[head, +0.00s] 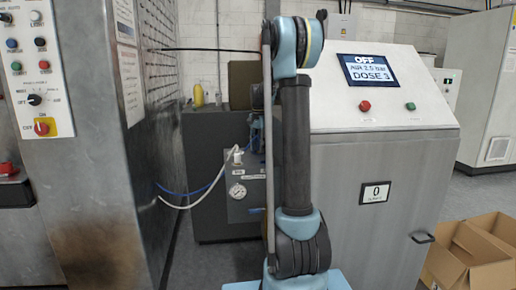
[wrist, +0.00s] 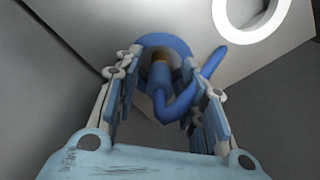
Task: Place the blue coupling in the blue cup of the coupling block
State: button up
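In the wrist view my gripper (wrist: 168,72) has its two fingers apart, one on each side of the blue coupling (wrist: 160,75). A gap shows on the left of the coupling; contact on the right is unclear. A blue hose (wrist: 184,101) bends from the coupling up to the right, past the right finger. Behind the coupling is the round rim of the blue cup (wrist: 163,40), on a pale block face (wrist: 120,22). The coupling lines up with the cup, but I cannot tell whether it is seated. In the head view my arm mostly hides the gripper.
A white ring (wrist: 250,10) is at the wrist view's upper right. In the head view a white hose (head: 207,188) runs to the gauge unit (head: 250,209). The washer wall (head: 100,190) stands left, the control cabinet (head: 350,165) right. Cardboard boxes (head: 470,262) lie at lower right.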

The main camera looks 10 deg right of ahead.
notch_tip(320, 180, up, 12)
dwell(0.7)
jog(key=s+f+n+t, duration=0.1)
jog(key=s+f+n, duration=0.3)
jog(key=s, duration=0.8)
jog(key=s+f+n, duration=0.1)
jog(key=s+f, duration=0.5)
jog(key=s, duration=0.5)
jog(key=s+f+n+t, duration=0.1)
jog(key=s+f+n, duration=0.25)
jog(key=s, duration=0.85)
jog(key=s+f+n, duration=0.2)
jog(key=s+f, duration=0.7)
jog(key=f, duration=0.2)
jog(key=shift+f, duration=0.4)
jog(key=shift+a, duration=0.1)
